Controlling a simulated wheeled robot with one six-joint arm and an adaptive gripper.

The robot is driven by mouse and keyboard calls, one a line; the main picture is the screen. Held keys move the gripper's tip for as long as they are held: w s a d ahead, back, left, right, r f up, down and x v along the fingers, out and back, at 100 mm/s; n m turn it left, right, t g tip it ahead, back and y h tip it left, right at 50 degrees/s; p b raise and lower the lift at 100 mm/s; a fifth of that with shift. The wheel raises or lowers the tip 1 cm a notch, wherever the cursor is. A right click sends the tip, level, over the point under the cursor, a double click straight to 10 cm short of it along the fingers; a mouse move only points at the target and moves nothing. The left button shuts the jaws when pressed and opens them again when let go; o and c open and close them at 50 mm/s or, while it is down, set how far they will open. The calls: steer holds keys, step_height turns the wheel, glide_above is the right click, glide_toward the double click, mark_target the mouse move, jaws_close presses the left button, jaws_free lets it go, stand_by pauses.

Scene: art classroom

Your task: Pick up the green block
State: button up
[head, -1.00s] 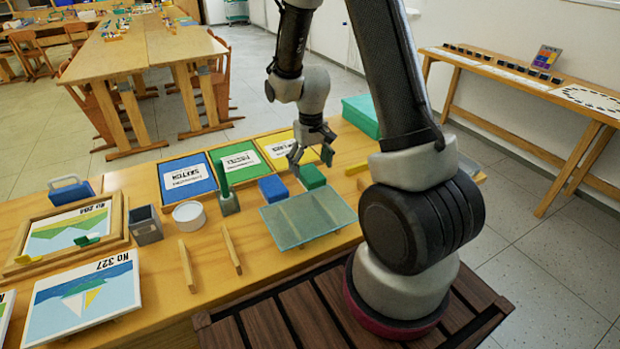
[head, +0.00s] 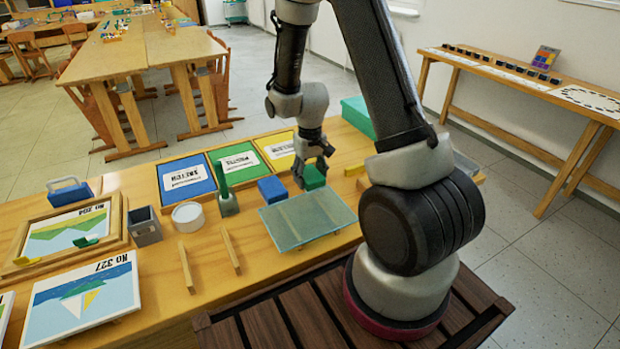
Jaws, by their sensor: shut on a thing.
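The green block (head: 314,179) stands on the wooden table behind the glassy grey-green plate, just right of the blue block (head: 272,189). My gripper (head: 312,178) points down over the green block, with its fingers around the block's upper part. It is shut on the green block. The fingers hide part of the block, and I cannot see any gap between the block and the table.
The translucent plate (head: 307,218) lies directly in front of the blocks. Blue, green and yellow labelled trays (head: 238,160) lie behind them. A grey holder with a green upright piece (head: 228,204) stands left. A teal box (head: 358,116) is behind right.

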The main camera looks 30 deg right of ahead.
mark_target(310, 173)
steer(key=shift+r, duration=0.1)
step_height(310, 173, up, 10)
steer(key=shift+f, duration=0.1)
